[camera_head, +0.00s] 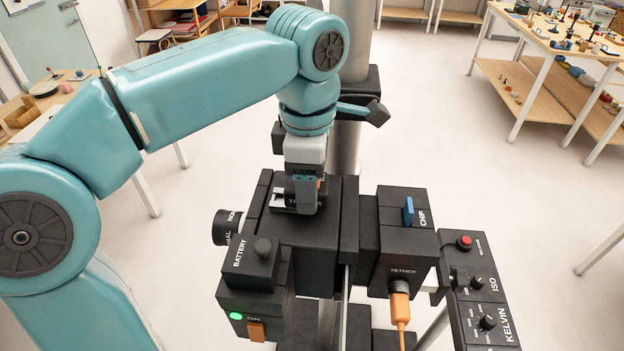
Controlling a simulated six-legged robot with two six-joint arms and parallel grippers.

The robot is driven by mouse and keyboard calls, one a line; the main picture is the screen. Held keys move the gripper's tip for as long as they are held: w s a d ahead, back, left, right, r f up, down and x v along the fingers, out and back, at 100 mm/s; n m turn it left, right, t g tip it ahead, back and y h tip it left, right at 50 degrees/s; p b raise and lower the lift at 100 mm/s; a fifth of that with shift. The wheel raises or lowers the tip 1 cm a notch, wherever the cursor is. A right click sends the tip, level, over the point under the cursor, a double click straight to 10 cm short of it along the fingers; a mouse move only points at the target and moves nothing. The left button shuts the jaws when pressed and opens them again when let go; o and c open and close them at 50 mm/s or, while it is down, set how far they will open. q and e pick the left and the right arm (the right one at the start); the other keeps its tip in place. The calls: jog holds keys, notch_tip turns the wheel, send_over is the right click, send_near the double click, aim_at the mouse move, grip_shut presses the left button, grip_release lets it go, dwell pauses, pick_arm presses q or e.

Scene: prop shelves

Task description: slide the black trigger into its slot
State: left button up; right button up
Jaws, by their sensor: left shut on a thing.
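My left gripper (306,192) points down at the top of the black camera-like rig (325,232) in the middle of the view. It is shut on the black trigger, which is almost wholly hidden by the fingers. The fingertips are right over a small plate (281,199) with a partly covered label beginning with T. The slot itself is hidden behind the gripper, so I cannot tell how deep the trigger sits in it. My right gripper is not in view.
A BATTERY block (252,262) with a green light and orange switch stands at front left. A blue CHIP piece (408,211), an orange TETHER plug (399,302) and a knob panel (482,298) are at right. A wooden table (540,38) stands back right, with open floor before it.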

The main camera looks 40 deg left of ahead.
aim_at(289, 181)
pick_arm(q)
jog(key=shift+s+a, duration=0.4)
jog(key=shift+a, duration=0.25)
jog(key=shift+s+a, duration=0.4)
jog(key=shift+a, duration=0.2)
dwell(2.4)
jog(key=o, duration=1.2)
jog(key=shift+c, duration=0.2)
notch_tip(289, 181, up, 8)
jog(key=shift+f+p, duration=0.25)
jog(key=shift+p, duration=0.05)
